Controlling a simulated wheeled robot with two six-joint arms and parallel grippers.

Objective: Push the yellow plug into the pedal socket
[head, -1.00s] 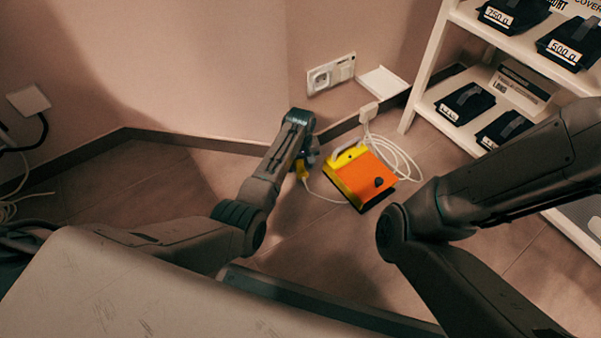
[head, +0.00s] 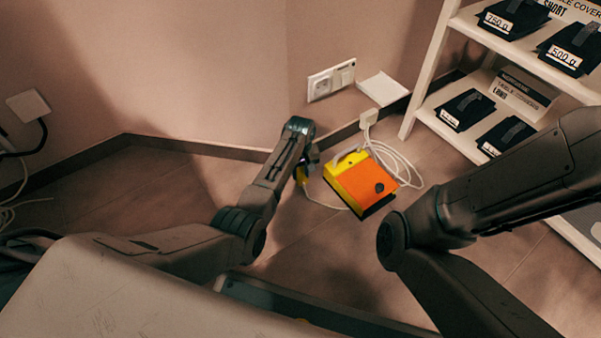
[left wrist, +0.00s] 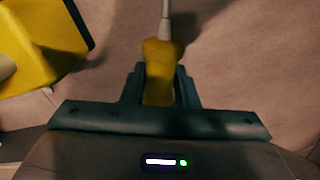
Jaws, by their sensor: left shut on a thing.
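The yellow plug (left wrist: 160,70) is between the fingers of my left gripper (left wrist: 160,88) in the left wrist view, with a pale cable running from its far end. In the head view my left gripper (head: 308,165) is low over the floor, just left of the pedal, and is shut on the plug (head: 301,174). The pedal (head: 360,184) is a yellow and orange box on the floor. Its yellow side also shows at the upper left of the left wrist view (left wrist: 35,50), apart from the plug. I cannot make out the socket opening. My right gripper is out of view.
A wall outlet (head: 331,81) and a white plug (head: 369,117) with coiled white cable (head: 405,165) are behind the pedal. A white shelf (head: 424,113) with black labelled packs stands at the right. Bare floor (head: 150,185) lies to the left.

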